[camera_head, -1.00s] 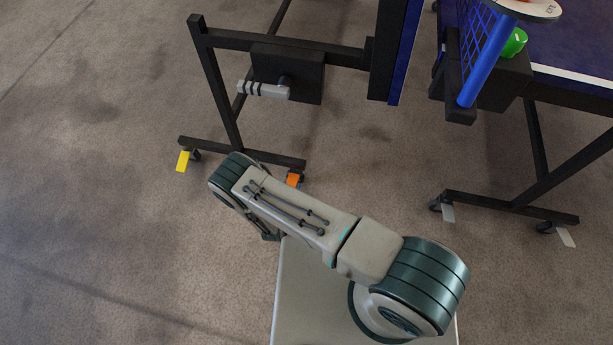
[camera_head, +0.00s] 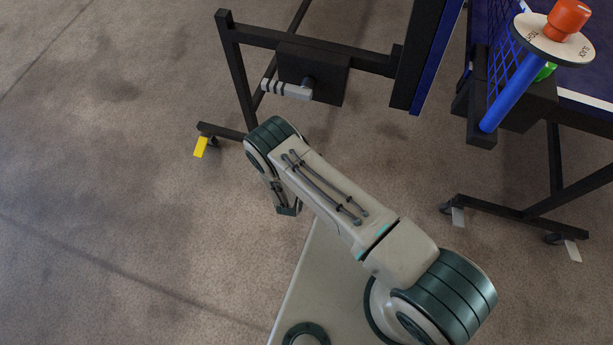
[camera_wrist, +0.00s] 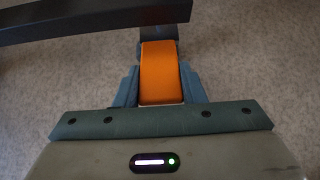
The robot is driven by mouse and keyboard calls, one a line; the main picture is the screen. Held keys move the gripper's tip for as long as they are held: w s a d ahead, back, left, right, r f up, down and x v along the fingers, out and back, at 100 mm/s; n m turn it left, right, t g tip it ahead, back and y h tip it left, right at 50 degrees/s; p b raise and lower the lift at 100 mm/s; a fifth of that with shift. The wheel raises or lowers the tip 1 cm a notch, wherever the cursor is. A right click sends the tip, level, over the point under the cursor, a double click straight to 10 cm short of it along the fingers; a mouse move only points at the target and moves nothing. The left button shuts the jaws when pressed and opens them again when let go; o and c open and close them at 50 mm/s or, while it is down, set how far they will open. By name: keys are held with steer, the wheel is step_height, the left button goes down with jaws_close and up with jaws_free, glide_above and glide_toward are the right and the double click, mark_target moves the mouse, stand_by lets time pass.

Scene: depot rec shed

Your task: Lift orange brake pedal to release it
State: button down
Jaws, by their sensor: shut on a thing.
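The orange brake pedal (camera_wrist: 159,73) is in the wrist view, sticking out from a dark caster at the end of a black frame bar (camera_wrist: 90,22). My gripper (camera_wrist: 158,80) has one finger on each side of the pedal and is shut on it. The pedal's near end lies close to the gripper's palm. I cannot tell how far the pedal is tilted. In the head view my arm hides the pedal and its caster.
A yellow pedal (camera_head: 200,147) sits on the same black frame's left caster. Carpet at left is clear.

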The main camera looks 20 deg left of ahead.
steer(key=c, duration=0.9)
jaws_free()
steer(key=p+v, duration=0.4)
steer(key=v, duration=0.9)
steer(key=shift+s+r, duration=0.25)
